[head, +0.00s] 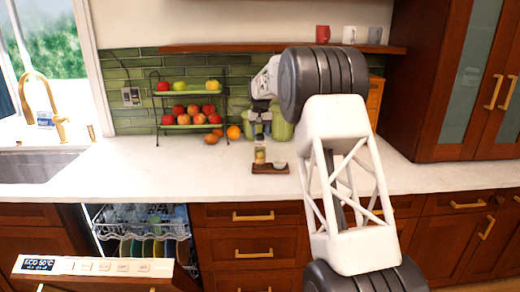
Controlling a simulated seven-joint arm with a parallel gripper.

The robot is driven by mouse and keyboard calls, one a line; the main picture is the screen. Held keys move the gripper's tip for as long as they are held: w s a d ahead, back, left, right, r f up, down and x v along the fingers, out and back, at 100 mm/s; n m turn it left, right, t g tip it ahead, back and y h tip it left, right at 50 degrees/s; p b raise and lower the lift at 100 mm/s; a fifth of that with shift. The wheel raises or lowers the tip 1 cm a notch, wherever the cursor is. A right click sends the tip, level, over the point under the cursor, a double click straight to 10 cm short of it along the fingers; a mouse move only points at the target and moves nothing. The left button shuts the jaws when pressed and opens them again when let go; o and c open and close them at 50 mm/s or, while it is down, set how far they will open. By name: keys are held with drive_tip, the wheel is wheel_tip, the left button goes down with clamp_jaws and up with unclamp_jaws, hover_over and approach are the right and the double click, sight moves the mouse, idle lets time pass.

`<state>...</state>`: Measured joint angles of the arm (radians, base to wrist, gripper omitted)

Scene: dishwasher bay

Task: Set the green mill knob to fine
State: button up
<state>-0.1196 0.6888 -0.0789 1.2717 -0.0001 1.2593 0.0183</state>
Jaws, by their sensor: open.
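A green appliance, which looks like the mill (282,127), stands on the counter against the tiled wall. My gripper (257,132) is in front of its left part, pointing down with its jaws open and nothing seen between them. I cannot tell whether the gripper touches the mill. The mill's knob and its setting cannot be made out; the gripper and arm cover part of the mill.
A small wooden tray (262,171) with a small cup (260,156) sits in front of the mill. A two-tier fruit rack (157,120) and an orange (233,132) are to the left. A shelf (230,47) runs above. An open dishwasher (140,222) is below; the left counter is clear.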

sight(260, 151)
drive_tip(key=n, duration=0.4)
drive_tip(key=shift+n, duration=0.4)
drive_tip(key=shift+f, duration=0.15)
drive_tip(key=shift+f, duration=3.8)
clamp_jaws()
